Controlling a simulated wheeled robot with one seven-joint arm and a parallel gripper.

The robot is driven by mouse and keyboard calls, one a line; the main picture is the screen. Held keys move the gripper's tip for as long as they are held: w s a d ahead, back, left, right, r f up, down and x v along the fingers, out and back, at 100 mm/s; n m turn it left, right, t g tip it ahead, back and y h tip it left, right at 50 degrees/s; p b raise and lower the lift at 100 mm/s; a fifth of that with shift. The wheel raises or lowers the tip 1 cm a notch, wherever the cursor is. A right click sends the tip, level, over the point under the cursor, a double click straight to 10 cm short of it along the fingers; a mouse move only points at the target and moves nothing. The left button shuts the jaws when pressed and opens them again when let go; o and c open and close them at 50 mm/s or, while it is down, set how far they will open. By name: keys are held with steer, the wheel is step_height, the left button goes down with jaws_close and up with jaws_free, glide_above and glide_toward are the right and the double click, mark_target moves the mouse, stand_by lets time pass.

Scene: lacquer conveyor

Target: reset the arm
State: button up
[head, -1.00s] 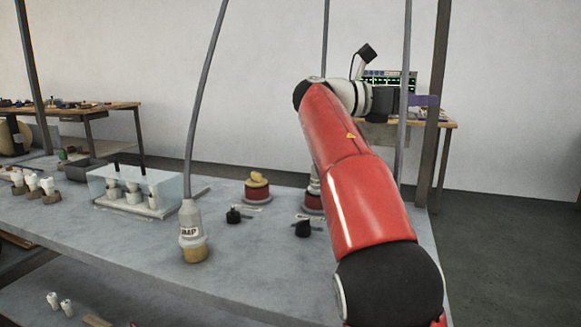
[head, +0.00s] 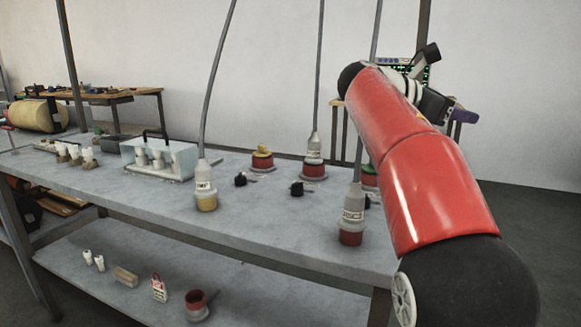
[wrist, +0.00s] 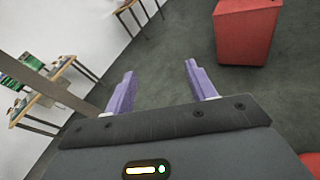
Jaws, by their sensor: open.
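My gripper shows in the wrist view (wrist: 160,85) with its two purple fingers spread apart and nothing between them. Beyond the fingers there is bare grey floor. In the head view my red arm reaches up and away on the right side, and my gripper (head: 465,114) is at its far end, beyond the right part of the table. The fingers are small there and partly hidden by the wrist.
A grey table (head: 270,232) holds bottles with hoses, such as a yellow-based bottle (head: 205,190) and a red-based bottle (head: 352,215). A clear case (head: 160,158) stands at the left. A red cabinet (wrist: 245,32) stands on the floor. Table posts rise near my arm.

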steer(key=s+a+f+m+y, duration=0.5)
steer(key=s+f, duration=0.4)
steer(key=f, duration=0.2)
steer(key=s+a+f+m+t+y, duration=0.1)
steer(key=s+a+f+m+y, duration=0.4)
steer(key=s+f, duration=0.5)
steer(key=s+a+f+m+t+y, duration=0.1)
steer(key=s+a+f+m+y, duration=0.4)
steer(key=s+f+m, duration=0.3)
step_height(320, 180, down, 5)
steer(key=shift+s+a+r, duration=0.1)
steer(key=shift+s+a, duration=0.2)
steer(key=shift+s, duration=0.45)
